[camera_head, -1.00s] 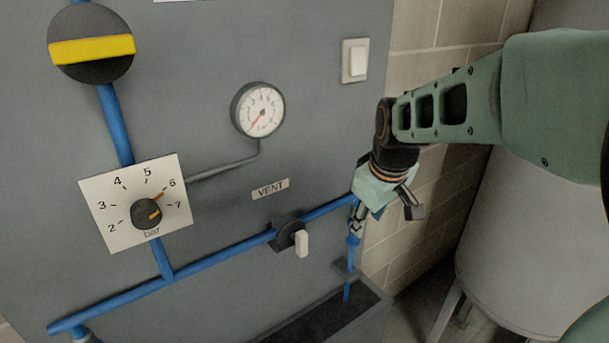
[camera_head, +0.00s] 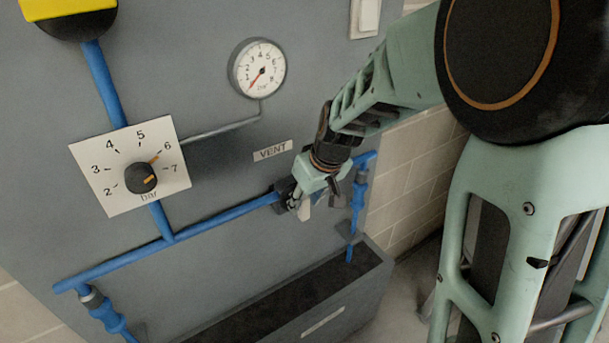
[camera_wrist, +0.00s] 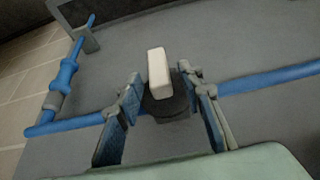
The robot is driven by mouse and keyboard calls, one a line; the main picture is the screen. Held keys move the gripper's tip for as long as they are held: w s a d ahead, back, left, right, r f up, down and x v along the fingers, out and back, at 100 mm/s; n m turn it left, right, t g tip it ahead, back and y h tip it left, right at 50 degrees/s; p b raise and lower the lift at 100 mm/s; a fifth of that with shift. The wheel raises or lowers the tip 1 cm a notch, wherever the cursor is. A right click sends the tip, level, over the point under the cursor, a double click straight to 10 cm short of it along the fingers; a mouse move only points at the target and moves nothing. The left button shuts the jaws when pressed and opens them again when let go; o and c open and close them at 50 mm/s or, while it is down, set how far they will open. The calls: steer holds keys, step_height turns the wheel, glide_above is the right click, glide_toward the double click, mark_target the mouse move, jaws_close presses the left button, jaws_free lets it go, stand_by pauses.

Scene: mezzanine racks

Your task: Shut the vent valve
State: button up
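The vent valve sits on the blue pipe below the VENT label (camera_head: 273,150). Its white handle (camera_wrist: 158,72) stands on a dark round base (camera_wrist: 168,103) in the wrist view and looks roughly crosswise to the pipe. In the head view my gripper (camera_head: 309,203) is at the valve and hides most of it. In the wrist view my gripper (camera_wrist: 161,78) is open, with one finger on each side of the handle. Gaps show between the fingers and the handle, so I am not holding it.
A pressure gauge (camera_head: 257,68) is above the valve, and a bar dial (camera_head: 141,178) is to the left. A vertical blue pipe branch (camera_head: 357,205) runs down just right of my gripper. A grey trough (camera_head: 335,310) juts out below. Open wall panel lies between dial and valve.

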steer(key=shift+x, duration=1.2)
steer(key=shift+c, duration=0.2)
jaws_close()
